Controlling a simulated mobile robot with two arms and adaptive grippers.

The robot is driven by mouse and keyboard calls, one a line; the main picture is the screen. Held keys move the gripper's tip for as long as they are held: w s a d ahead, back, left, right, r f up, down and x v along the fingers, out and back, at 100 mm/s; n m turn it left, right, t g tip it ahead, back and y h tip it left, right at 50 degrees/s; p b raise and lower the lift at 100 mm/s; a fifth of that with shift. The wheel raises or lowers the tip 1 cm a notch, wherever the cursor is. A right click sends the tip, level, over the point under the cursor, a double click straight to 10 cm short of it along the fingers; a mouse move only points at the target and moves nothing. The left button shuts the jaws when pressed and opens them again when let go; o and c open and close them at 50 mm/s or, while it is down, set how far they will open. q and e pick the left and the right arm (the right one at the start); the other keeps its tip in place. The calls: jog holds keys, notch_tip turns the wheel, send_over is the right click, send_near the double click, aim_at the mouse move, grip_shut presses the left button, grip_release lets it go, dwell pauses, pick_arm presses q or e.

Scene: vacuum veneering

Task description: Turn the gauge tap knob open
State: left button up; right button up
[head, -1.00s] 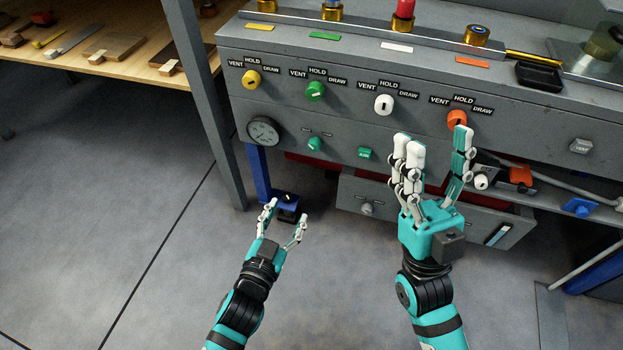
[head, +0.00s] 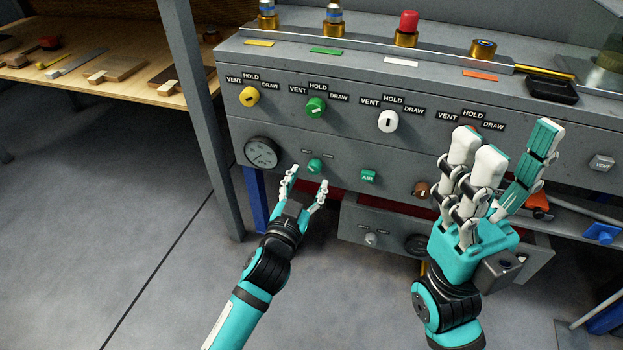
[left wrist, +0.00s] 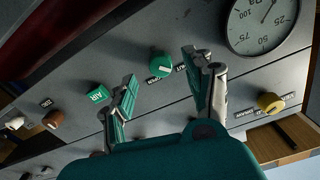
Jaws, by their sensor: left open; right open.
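The gauge tap knob (head: 316,165) is a small green knob on the lower front panel, right of the round gauge (head: 262,152). In the left wrist view the knob (left wrist: 161,63) shows a pale mark on its face and small labels beside it. My left gripper (head: 306,180) is open just below and in front of the knob. In the left wrist view its fingers (left wrist: 161,72) stand either side of the knob's position, with no visible contact. My right gripper (head: 508,150) is open and empty, raised before the panel's right part.
Yellow (head: 249,97), green (head: 316,107) and white (head: 388,121) knobs line the row above. A green AIR button (head: 368,176) sits right of the tap knob. A grey post (head: 197,110) stands left. An open drawer (head: 385,235) juts out below.

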aim_at(313, 171)
pick_arm(q)
jog(key=shift+b+x, duration=0.4)
jog(key=shift+x, duration=1.35)
grip_shut()
